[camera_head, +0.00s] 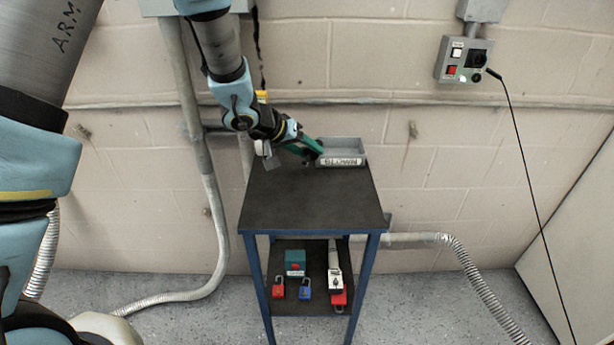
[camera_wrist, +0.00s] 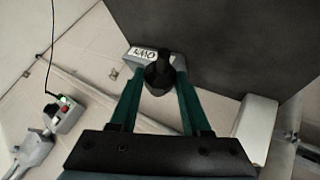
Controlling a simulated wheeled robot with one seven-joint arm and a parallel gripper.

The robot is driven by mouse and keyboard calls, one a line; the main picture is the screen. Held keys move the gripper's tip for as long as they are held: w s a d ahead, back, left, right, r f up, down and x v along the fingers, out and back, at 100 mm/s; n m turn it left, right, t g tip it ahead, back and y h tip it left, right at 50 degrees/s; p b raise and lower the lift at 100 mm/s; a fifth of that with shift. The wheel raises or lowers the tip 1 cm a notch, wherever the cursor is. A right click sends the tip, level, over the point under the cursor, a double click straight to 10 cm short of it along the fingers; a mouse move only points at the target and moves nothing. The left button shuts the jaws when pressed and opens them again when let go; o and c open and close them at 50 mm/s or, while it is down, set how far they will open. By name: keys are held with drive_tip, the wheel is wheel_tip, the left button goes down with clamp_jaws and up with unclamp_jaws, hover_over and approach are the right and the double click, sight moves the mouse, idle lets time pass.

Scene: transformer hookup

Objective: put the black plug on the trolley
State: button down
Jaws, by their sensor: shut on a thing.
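The trolley has a dark top (camera_head: 300,205) on blue legs, and its dark top also fills the upper right of the wrist view (camera_wrist: 235,45). My gripper (camera_head: 318,150) reaches in from the upper left over the back of the trolley top, beside a grey tray. In the wrist view, the green fingers of my gripper (camera_wrist: 160,84) are closed on a black plug (camera_wrist: 158,76). The plug overlaps the tray in that view. I cannot tell whether it touches the trolley top. In the head view I cannot make out the plug at the fingertips.
The grey labelled tray (camera_head: 342,151) stands at the back right of the trolley top. The front of the top is clear. The lower shelf (camera_head: 308,255) holds padlocks and a teal box (camera_head: 295,262). A control box (camera_head: 464,60) with a hanging black cable (camera_head: 527,165) is on the wall.

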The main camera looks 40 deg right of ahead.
sight(313, 180)
wheel_tip(313, 180, down, 6)
drive_tip(key=shift+f+p, duration=0.25)
drive_tip(key=shift+p, duration=0.2)
drive_tip(key=shift+f, duration=0.15)
drive_tip(key=shift+s+a+f+b, duration=0.1)
drive_tip(key=shift+a+f+b, duration=0.25)
drive_tip(key=shift+f, duration=0.25)
drive_tip(key=c, duration=0.6)
unclamp_jaws()
drive_tip(key=shift+c, duration=0.2)
drive_tip(key=shift+d+r, duration=0.1)
drive_tip(key=shift+r, duration=0.5)
drive_tip(key=v, duration=1.2)
drive_tip(key=shift+d+b, duration=0.2)
drive_tip(key=shift+b, duration=0.25)
drive_tip(key=shift+w+r, duration=0.1)
drive_tip(key=shift+w, duration=0.1)
